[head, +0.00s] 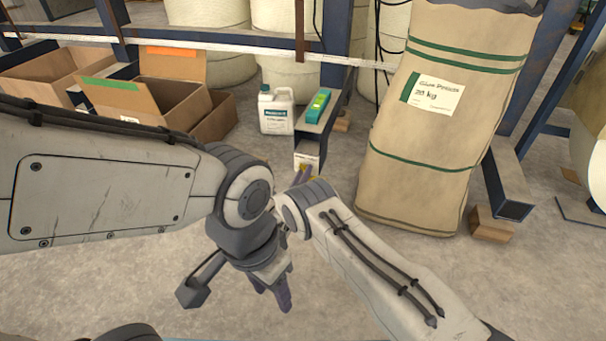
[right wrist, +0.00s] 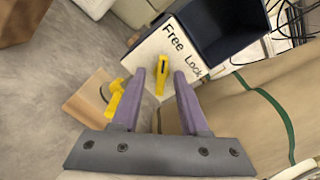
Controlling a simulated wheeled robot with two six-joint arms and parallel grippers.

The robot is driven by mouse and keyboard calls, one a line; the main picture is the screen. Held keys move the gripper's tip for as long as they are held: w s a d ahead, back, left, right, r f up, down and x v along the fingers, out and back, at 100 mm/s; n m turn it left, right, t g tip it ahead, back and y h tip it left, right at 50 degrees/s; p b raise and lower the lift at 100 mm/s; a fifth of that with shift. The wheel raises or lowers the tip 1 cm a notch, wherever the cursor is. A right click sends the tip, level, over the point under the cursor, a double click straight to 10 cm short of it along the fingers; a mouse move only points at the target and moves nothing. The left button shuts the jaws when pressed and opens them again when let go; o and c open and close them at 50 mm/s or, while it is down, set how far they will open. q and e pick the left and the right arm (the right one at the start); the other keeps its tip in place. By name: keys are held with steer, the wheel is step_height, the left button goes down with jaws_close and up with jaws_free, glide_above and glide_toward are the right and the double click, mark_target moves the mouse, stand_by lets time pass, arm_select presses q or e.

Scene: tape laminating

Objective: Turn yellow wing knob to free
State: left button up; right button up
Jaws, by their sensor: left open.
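The yellow wing knob (right wrist: 161,80) sits on a white panel (right wrist: 152,50) printed with Free and Lock in the right wrist view. It stands roughly upright in that picture, with a dark mark on it, below the word Free and left of Lock. My right gripper (right wrist: 161,73) is open, with its purple fingers on either side of the knob; I see gaps on both sides. In the head view my right gripper (head: 303,174) is at the white end of a dark beam, and the knob is hardly visible. My left gripper (head: 282,290) is open and empty, pointing down above the floor.
A yellow part (right wrist: 114,98) shows beside my right gripper's left finger, near a cardboard block (right wrist: 88,95). A large pellet sack (head: 432,120) stands right of the beam (head: 328,112). A white jug (head: 276,110) and open cartons (head: 170,90) are left. The foreground floor is clear.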

steer(key=p+v, duration=0.6)
steer(key=v, duration=0.4)
steer(key=shift+s, duration=0.2)
steer(key=shift+r, duration=0.15)
